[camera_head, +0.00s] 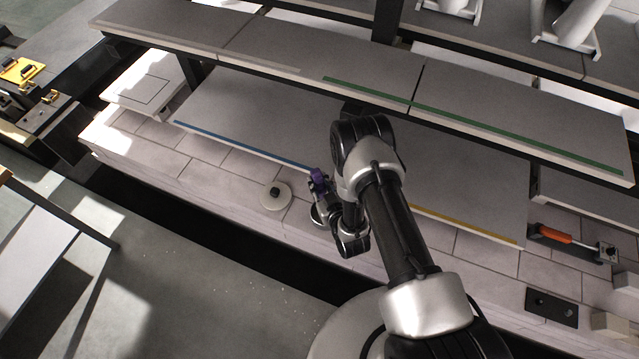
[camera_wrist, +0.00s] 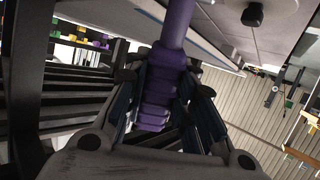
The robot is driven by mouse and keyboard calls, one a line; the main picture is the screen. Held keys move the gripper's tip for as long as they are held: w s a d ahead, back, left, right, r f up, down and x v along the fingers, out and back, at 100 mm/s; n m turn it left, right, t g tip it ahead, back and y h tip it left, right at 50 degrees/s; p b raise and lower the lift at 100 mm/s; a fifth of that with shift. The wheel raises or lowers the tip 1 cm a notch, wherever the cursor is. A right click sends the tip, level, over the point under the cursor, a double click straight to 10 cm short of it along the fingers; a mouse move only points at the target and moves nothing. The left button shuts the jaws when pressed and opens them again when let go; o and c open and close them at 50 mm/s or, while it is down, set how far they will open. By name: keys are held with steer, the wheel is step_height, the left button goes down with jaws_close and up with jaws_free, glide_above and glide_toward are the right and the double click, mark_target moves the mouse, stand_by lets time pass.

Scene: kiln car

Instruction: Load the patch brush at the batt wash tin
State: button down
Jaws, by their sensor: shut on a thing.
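My gripper (camera_head: 328,192) is shut on a purple-handled tool, which I take to be the patch brush (camera_head: 318,181). In the wrist view the ribbed purple handle (camera_wrist: 158,105) runs between the two fingers, its smooth end pointing up and away. The bristles cannot be made out. A round, pale rim (camera_head: 319,214) shows just below the gripper in the head view, mostly hidden by my arm; it may be the batt wash tin. A pale round lid with a black knob (camera_head: 275,195) lies on the brick deck to its left.
Grey kiln shelves with a blue-edged batt (camera_head: 240,125) and a green-striped upper shelf (camera_head: 520,115) stand close behind and above the gripper. An orange-handled tool (camera_head: 555,234) and a black two-holed plate (camera_head: 551,307) lie at the right. The deck left of the lid is clear.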

mark_target(319, 174)
steer(key=shift+f+b, duration=0.6)
steer(key=shift+f, duration=0.05)
stand_by(1.9)
steer(key=shift+r, duration=0.1)
steer(key=shift+r+p, duration=2.65)
steer(key=shift+r, duration=0.85)
steer(key=shift+f, duration=0.1)
